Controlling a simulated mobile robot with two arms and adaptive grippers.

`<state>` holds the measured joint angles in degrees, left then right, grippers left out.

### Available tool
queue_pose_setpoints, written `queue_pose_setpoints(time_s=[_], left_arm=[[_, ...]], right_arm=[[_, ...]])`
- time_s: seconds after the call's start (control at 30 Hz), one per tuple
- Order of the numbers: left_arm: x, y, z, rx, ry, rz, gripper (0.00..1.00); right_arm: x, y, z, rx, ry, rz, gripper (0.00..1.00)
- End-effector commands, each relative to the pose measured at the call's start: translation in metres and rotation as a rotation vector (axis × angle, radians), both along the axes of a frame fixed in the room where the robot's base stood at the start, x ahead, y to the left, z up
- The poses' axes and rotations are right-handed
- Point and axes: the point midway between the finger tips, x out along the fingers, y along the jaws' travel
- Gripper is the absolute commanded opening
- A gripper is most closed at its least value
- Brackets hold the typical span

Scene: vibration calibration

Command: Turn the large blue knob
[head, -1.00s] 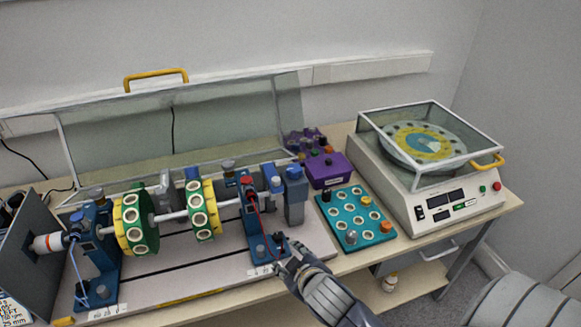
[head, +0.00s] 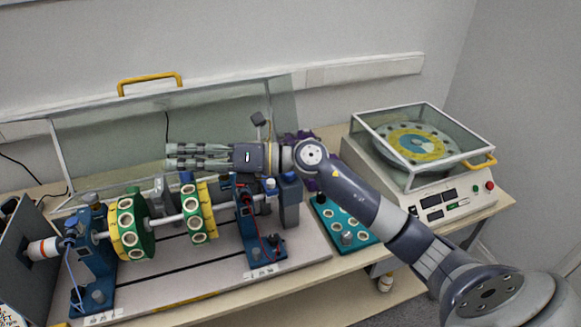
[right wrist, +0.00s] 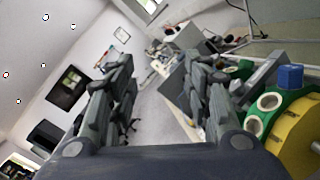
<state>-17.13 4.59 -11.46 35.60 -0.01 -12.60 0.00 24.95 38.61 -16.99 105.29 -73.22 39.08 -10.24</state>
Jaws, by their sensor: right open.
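A blue knob (head: 290,178) tops the grey block at the right end of the rotor rig; my right arm passes just above it in the picture. A smaller blue piece (head: 186,176) shows at the top of the right green and yellow disc (head: 198,215). In the right wrist view a blue block (right wrist: 290,77) stands above a green and yellow disc, right of my fingers. My right gripper (head: 172,156) is open and empty, fingers pointing left, above and behind the discs in the picture. Its two spread fingers also show in the right wrist view (right wrist: 157,72). My left gripper is out of view.
The raised clear cover (head: 100,150) stands behind the rig. A teal board (head: 345,222) and a purple box (head: 326,170), partly hidden by my arm, lie right of it. A balancing machine (head: 430,190) with a clear lid stands farther right.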

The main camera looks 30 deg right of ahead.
Motion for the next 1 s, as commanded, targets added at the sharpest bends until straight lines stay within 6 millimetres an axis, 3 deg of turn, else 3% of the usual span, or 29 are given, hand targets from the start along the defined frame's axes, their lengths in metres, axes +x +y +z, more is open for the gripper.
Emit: queue_pose_setpoints(time_s=[0.17,0.27,0.5,0.6,0.77,1.0], left_arm=[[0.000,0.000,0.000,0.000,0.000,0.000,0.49],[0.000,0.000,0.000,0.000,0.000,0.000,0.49],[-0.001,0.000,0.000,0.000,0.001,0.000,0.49],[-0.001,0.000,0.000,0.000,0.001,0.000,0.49],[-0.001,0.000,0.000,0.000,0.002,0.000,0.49],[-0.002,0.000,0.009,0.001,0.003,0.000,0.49]], right_arm=[[0.011,-0.040,-0.033,-0.417,-0.021,0.065,0.46],[0.016,-0.081,-0.049,-0.644,0.012,0.080,0.46],[0.010,-0.204,-0.060,-1.083,0.197,0.055,0.46],[0.001,-0.243,-0.056,-1.185,0.277,0.039,0.46],[-0.009,-0.273,-0.052,-1.259,0.350,0.026,0.46],[-0.004,-0.271,-0.074,-1.266,0.364,0.030,0.46]])
